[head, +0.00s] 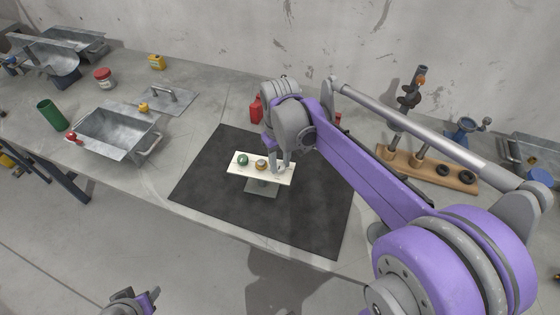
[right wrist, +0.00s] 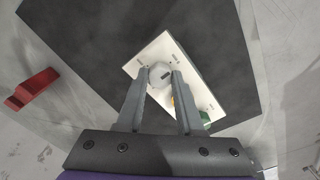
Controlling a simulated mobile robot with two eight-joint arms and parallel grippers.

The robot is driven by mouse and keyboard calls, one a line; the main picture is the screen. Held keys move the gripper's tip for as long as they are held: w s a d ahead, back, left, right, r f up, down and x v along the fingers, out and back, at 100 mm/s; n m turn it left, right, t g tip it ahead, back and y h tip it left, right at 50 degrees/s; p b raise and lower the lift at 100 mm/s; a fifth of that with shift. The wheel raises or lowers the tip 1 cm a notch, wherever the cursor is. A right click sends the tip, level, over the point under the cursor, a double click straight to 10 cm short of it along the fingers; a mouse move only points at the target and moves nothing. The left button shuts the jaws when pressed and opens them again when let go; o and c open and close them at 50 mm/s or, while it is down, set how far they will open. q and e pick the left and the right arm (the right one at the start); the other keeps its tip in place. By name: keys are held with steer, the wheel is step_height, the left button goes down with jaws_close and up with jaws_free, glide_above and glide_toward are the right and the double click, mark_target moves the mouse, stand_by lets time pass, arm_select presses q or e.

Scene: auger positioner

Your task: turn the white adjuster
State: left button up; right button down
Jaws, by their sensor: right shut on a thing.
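A cream panel (head: 235,168) on a grey stand (head: 262,187) carries a row of adjusters. The green one (head: 243,159) is at the left and the yellow-orange one (head: 261,164) is in the middle. The white adjuster (right wrist: 159,74) is at the panel's other end, with a dark mark on its face. My right gripper (right wrist: 160,74) is over it, fingers shut on its two sides. In the head view my right gripper (head: 279,165) largely hides the white adjuster. My left gripper (head: 137,300) is at the bottom edge, away from the panel; its fingers are unclear.
The panel stands on a dark mat (head: 210,190) with bare room around it. A metal tray (head: 116,134) and a green cylinder (head: 51,115) are at the left. A red object (head: 256,108) is behind the mat. A wooden rack (head: 430,170) stands at the right.

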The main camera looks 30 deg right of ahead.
mark_target(280, 166)
steer(key=c, duration=0.5)
jaws_free()
steer(key=shift+c, duration=0.2)
step_height(280, 166, up, 11)
steer(key=shift+p, duration=0.3)
steer(key=shift+f, duration=0.1)
steer(key=s+a+f+t, duration=0.2)
steer(key=s+f, duration=0.2)
steer(key=s+a+f+t, duration=0.1)
steer(key=s+a+f, duration=0.1)
steer(key=s+f, duration=0.3)
steer(key=s+a+f+t, duration=0.2)
steer(key=s+f, duration=0.3)
steer(key=shift+s+a+f+m+t, duration=0.15)
steer(key=shift+a+f+m+t, duration=0.05)
steer(key=shift+f+m+t, duration=0.1)
